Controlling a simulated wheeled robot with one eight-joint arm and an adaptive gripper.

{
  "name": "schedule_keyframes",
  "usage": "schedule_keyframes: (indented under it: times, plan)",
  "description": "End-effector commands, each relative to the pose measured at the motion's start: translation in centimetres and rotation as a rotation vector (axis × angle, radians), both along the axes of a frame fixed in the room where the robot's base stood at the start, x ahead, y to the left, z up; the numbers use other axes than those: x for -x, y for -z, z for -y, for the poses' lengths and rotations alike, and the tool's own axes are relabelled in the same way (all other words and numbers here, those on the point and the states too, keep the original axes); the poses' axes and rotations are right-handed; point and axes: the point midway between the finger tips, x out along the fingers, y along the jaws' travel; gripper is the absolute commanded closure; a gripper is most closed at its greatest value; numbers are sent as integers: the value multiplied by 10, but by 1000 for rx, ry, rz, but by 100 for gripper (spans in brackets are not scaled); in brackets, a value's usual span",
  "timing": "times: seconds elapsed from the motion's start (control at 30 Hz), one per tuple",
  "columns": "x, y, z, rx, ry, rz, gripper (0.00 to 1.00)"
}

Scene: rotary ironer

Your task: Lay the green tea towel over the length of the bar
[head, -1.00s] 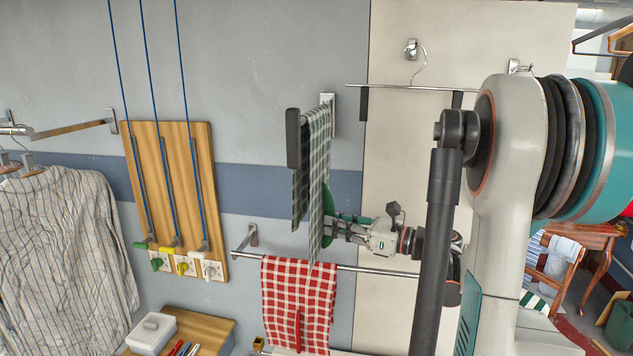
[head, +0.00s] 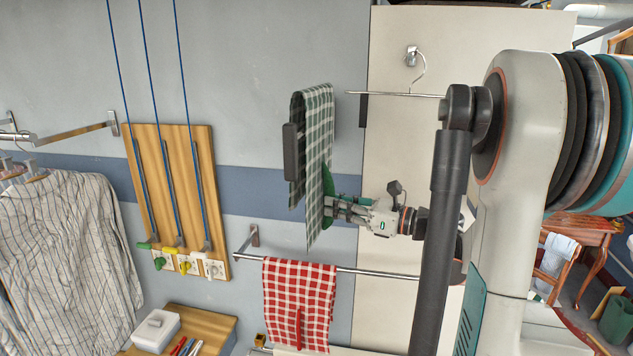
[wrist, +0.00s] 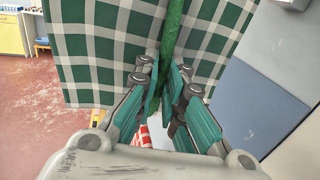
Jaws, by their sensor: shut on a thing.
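The green and white checked tea towel (head: 319,150) hangs in the middle of the head view, with a fold at its top and one long side hanging lower. A dark flat piece (head: 290,152), which seems to be the bar's end, shows at the towel's left edge. The rest of the bar is hidden, and I cannot tell whether the cloth rests on it. My gripper (head: 333,208) is at the towel's right side, shut on the cloth. In the wrist view, the fingers (wrist: 166,88) pinch a narrow green strip, with checked cloth (wrist: 105,50) spread beyond it.
A chrome rail (head: 390,273) with a red checked towel (head: 298,300) is below my gripper. A wire hanger (head: 419,68) hangs at upper right. A wooden board with cords (head: 170,200) and striped shirts (head: 60,250) are at left.

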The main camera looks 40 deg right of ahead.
Motion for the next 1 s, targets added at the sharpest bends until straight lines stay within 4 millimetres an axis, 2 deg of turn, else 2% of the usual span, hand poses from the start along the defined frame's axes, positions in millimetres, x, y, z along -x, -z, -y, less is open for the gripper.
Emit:
schedule_keyframes:
  times: [0.1, 1.0]
  plan:
    - [0, -14, 0, 0, 1, 1, 100]
    - [0, -95, 0, 0, 0, 0, 100]
